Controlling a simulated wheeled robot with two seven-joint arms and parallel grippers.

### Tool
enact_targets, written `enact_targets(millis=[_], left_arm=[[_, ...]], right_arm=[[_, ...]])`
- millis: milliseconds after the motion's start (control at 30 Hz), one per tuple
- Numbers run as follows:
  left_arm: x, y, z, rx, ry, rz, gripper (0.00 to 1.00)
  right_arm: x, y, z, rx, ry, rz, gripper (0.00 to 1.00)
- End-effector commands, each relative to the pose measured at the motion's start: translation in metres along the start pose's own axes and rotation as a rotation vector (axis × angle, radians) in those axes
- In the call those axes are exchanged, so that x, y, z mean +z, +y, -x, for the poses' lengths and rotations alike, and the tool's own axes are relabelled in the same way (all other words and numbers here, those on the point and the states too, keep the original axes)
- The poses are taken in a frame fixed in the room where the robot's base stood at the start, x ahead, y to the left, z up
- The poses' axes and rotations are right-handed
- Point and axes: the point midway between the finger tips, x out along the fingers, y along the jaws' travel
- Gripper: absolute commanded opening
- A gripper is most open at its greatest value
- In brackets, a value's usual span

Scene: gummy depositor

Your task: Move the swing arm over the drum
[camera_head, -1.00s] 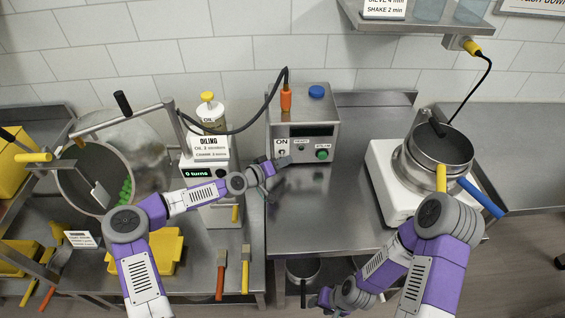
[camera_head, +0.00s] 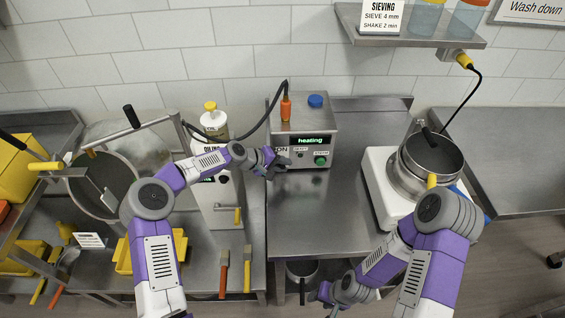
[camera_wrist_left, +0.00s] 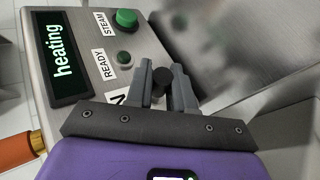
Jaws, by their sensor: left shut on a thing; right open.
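The drum (camera_head: 75,197) is a round metal vessel at the left, partly hidden by my left arm. A grey metal swing arm (camera_head: 150,125) with an upright black handle (camera_head: 131,117) runs from a post at the right toward the drum's upper rim. A flat paddle (camera_head: 109,199) shows inside the drum. My left gripper (camera_head: 285,161) is away from both, at the front of the steel control box (camera_head: 325,125). In the left wrist view, its fingers (camera_wrist_left: 163,88) are shut on a small black knob (camera_wrist_left: 163,79). My right gripper (camera_head: 322,296) is open, low in front of the middle table.
The box's display (camera_head: 310,140) reads "heating", above a green button (camera_head: 320,161). A white machine (camera_head: 376,180) with a sieve pot (camera_head: 432,158) stands right. The middle steel table (camera_head: 320,215) is largely clear.

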Motion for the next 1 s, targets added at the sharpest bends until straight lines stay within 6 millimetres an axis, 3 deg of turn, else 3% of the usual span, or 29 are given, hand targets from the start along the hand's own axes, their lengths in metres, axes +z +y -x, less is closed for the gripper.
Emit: enact_targets(millis=[300,900,933,1000], left_arm=[[-0.0020,0.0065,0.0026,-0.053,-0.077,0.102,0.00],[-0.0021,0.0067,0.0028,-0.066,-0.099,0.130,0.00],[-0.0021,0.0067,0.0028,-0.065,-0.098,0.130,0.27],[-0.0021,0.0066,0.0028,-0.066,-0.098,0.130,0.28]], right_arm=[[0.0005,-0.0045,0.0122,0.000,0.000,0.000,0.49],[0.0007,-0.0052,0.0138,0.000,0.000,0.000,0.49],[0.0007,-0.0052,0.0138,0.000,0.000,0.000,0.49],[0.0007,-0.0052,0.0138,0.000,0.000,0.000,0.49]])
